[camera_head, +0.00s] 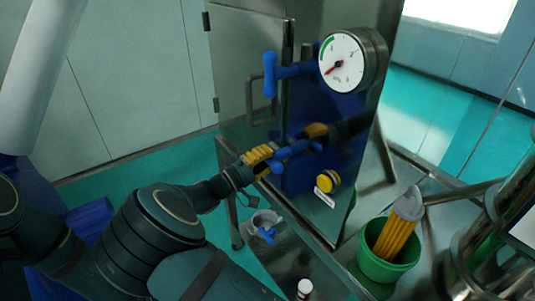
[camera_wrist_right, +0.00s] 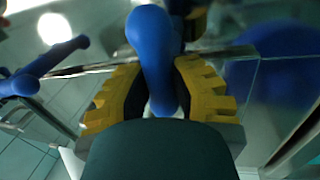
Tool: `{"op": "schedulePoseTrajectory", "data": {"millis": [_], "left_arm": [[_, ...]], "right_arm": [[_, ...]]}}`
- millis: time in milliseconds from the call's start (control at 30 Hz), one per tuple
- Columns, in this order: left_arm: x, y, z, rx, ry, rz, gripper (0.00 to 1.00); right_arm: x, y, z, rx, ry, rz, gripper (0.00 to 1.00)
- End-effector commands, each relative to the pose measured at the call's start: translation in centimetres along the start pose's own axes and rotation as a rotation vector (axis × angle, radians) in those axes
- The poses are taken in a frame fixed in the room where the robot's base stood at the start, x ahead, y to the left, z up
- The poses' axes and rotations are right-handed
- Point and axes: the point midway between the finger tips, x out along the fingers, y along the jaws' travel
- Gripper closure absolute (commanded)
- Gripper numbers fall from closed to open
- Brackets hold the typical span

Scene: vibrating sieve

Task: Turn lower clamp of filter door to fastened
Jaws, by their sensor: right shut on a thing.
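The lower clamp (camera_head: 292,150) of the filter door is a blue handle low on the door's edge, against the glossy cabinet side. My right gripper (camera_head: 262,158) has yellow ridged fingers and is shut on this handle. In the right wrist view the blue handle (camera_wrist_right: 155,60) stands between the two yellow fingers (camera_wrist_right: 162,95), and part of it is hidden by the gripper. The filter door (camera_head: 245,60) is a grey metal panel lying against the cabinet. The upper clamp (camera_head: 272,75) is a similar blue handle above. My left gripper is not in view.
A pressure gauge (camera_head: 342,60) and a yellow button (camera_head: 327,181) are on the cabinet. A green bucket (camera_head: 385,268) with a yellow-bristled brush (camera_head: 398,232) stands at the lower right. A small metal outlet with a blue handle (camera_head: 267,235) is below the door.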

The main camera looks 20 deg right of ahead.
Motion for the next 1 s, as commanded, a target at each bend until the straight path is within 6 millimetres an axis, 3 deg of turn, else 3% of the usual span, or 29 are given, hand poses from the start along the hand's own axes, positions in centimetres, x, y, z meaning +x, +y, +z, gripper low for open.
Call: {"op": "schedulePoseTrajectory", "data": {"millis": [733, 767, 833, 1000], "left_arm": [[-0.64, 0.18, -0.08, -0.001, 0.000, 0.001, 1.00], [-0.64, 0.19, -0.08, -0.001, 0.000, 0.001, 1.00], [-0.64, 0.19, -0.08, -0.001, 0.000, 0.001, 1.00], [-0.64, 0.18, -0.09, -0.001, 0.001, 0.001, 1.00]], "right_arm": [[-0.05, -0.15, 0.02, -0.094, 0.019, -0.001, 1.00], [-0.05, -0.15, 0.02, -0.094, 0.019, -0.001, 0.74], [-0.05, -0.15, 0.02, -0.093, 0.019, -0.001, 0.49], [-0.04, -0.12, 0.01, -0.092, 0.019, -0.001, 0.47]]}}
